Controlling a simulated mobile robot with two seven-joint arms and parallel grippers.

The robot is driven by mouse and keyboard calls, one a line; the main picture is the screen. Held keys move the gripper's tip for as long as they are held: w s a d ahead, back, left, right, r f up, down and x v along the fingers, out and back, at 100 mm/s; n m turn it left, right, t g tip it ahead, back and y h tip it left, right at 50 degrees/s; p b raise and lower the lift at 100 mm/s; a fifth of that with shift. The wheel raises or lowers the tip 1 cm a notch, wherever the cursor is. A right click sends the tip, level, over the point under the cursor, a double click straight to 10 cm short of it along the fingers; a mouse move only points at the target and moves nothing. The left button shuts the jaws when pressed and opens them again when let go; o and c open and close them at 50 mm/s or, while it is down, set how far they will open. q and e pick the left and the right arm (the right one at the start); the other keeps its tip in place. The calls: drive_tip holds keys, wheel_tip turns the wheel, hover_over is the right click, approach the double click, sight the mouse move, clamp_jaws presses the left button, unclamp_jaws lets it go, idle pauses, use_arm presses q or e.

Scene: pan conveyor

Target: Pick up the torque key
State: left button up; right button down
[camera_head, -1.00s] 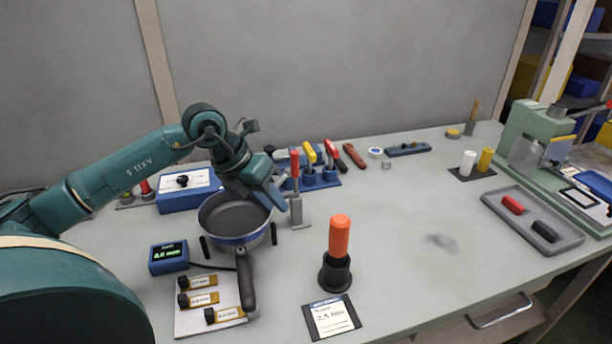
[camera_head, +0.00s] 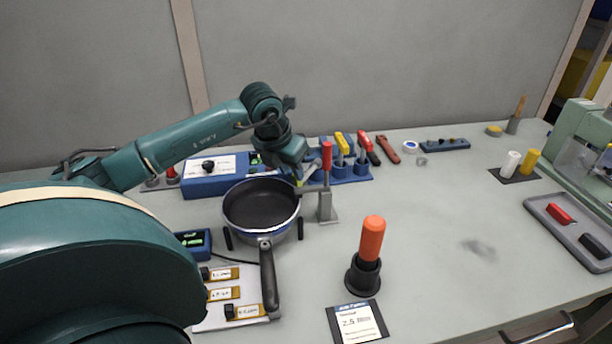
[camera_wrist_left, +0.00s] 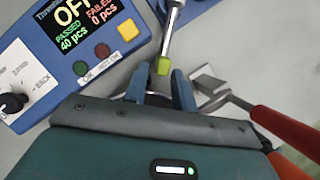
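An orange-handled tool (camera_head: 371,238), which I take to be the torque key, stands upright in a black holder (camera_head: 361,278) at the front middle of the bench. A white card (camera_head: 357,322) lies in front of it. My left gripper (camera_head: 300,176) is behind the pan, well away from the orange handle and close to the red-handled clamp. In the left wrist view its two blue fingers (camera_wrist_left: 160,88) are apart. A metal rod with a yellow-green tip (camera_wrist_left: 163,66) shows just beyond them; I cannot tell whether it lies between them. My right gripper is not in view.
A frying pan (camera_head: 262,205) sits left of the red-handled clamp (camera_head: 326,190). A blue control box (camera_head: 212,182) stands behind the pan. Coloured-handled tools stand in a blue rack (camera_head: 350,172). A grey tray (camera_head: 565,235) is at right. The bench between holder and tray is clear.

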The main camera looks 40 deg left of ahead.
sight(308, 174)
use_arm(q)
drive_tip(key=x, duration=0.5)
drive_tip(key=shift+w+d+p, duration=0.1)
drive_tip(key=shift+w+p, duration=0.2)
drive_tip(key=shift+w, duration=0.05)
drive_tip(key=shift+r, duration=0.1)
clamp_jaws()
